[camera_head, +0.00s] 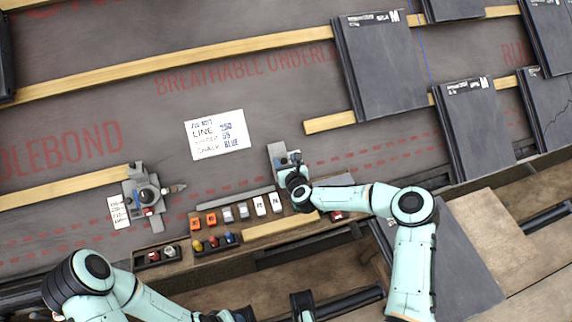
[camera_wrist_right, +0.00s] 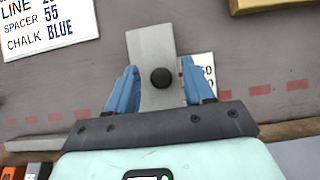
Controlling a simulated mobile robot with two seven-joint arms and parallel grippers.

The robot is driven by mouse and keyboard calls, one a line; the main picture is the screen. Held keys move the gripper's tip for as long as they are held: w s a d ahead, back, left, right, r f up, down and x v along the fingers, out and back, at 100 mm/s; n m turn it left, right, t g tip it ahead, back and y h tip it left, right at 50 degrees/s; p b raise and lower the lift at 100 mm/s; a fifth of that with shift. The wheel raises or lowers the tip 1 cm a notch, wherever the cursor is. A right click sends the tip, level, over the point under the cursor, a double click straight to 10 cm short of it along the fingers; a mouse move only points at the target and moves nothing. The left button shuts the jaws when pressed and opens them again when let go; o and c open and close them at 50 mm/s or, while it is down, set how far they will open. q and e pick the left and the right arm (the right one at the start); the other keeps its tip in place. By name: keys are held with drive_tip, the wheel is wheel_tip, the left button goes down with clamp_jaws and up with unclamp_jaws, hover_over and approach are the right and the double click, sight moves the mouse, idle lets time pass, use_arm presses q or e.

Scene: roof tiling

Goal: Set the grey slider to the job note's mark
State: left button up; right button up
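The white job note (camera_head: 217,134) lies on the underlay; in the right wrist view (camera_wrist_right: 50,25) it reads SPACER 55 and CHALK BLUE, with the LINE value cut off. A grey plate with a round black knob (camera_wrist_right: 160,78), seemingly the grey slider, lies under my right gripper (camera_wrist_right: 160,90). The blue fingers are apart, one on each side of the knob, not touching it. A white number card (camera_wrist_right: 207,72) beside the plate is partly hidden by the right finger. In the head view my right gripper (camera_head: 294,180) covers much of this device (camera_head: 280,152). My left gripper is unclear at the bottom edge.
A wooden tray (camera_head: 262,230) with orange, grey and white blocks lies left of and below my right gripper. Another grey device (camera_head: 145,190) with a card (camera_head: 118,212) stands at left. Dark tiles (camera_head: 380,65) lie at upper right.

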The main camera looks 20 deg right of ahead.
drive_tip(key=shift+s+f, duration=0.1)
drive_tip(key=shift+f, duration=0.05)
drive_tip(key=shift+s+r, duration=0.2)
drive_tip(key=shift+s, duration=0.3)
use_arm(q)
drive_tip(key=shift+s+d+r+g+p, duration=0.25)
drive_tip(key=shift+s+r+g+p, duration=0.15)
drive_tip(key=shift+s+r+p, duration=0.65)
use_arm(e)
drive_tip(key=v, duration=1.2)
drive_tip(key=shift+r, duration=0.15)
drive_tip(key=shift+s, duration=0.15)
